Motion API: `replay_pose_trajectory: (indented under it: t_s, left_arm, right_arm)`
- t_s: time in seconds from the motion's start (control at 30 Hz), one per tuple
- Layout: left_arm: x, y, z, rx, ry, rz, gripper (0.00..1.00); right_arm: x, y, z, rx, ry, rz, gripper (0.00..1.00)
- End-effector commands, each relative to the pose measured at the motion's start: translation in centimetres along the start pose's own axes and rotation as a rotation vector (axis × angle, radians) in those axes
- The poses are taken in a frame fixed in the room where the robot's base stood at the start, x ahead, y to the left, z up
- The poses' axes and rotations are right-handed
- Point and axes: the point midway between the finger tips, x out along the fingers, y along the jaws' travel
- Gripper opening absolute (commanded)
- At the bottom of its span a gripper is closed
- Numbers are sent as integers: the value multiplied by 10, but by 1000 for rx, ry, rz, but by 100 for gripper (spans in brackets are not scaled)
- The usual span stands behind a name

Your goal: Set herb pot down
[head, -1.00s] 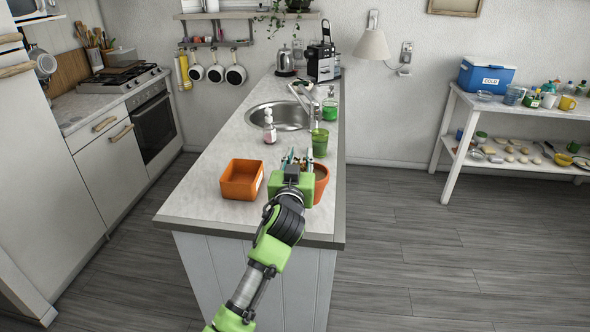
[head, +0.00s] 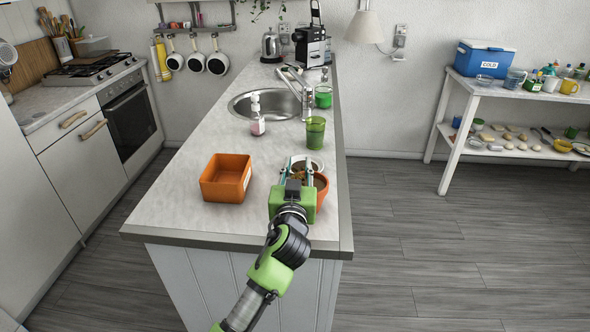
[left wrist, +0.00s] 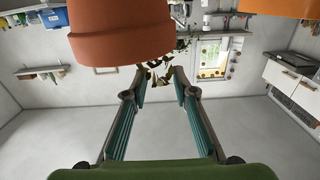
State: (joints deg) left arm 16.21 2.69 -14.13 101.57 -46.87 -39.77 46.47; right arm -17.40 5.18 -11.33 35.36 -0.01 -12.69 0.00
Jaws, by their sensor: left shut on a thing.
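The herb pot (head: 320,193) is an orange terracotta pot with brown soil, over the near right part of the counter. It also shows large and close in the left wrist view (left wrist: 120,35), upside down and cut by the top edge. My right gripper is not in view.
A white round rim (head: 313,159) shows just behind the pot. An orange square box (head: 222,190) stands to the left, a green cup (head: 316,135) and a soap bottle (head: 257,115) farther back by the sink (head: 240,105). The counter (head: 185,222) is bare at the front left.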

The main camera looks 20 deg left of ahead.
Motion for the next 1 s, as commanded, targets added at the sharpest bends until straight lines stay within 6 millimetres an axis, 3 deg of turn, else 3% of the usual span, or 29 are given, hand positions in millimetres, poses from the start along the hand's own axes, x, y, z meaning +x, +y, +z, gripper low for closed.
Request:
replay_pose_trajectory:
  t_s: [0.17, 0.2, 0.23, 0.47, 0.67, 0.83, 1.0]
  left_arm:
    - [0, 0, 0, 1, -3, -2, 0]
    - [0, -1, 2, 2, -7, -2, 36]
    - [0, -1, 2, 1, -7, -2, 43]
    - [0, -1, 1, 1, -5, -2, 43]
    - [-5, 0, 2, -1, -5, -1, 43]
    - [-28, 0, 4, -3, -5, -1, 43]
    - [-63, 0, 4, -4, -6, -1, 43]
  right_arm:
    - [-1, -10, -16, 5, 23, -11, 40]
    - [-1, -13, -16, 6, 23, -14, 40]
    - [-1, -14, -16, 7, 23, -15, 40]
    - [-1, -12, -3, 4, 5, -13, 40]
    - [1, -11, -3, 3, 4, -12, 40]
    - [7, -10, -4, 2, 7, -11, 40]
    - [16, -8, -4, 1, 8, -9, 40]
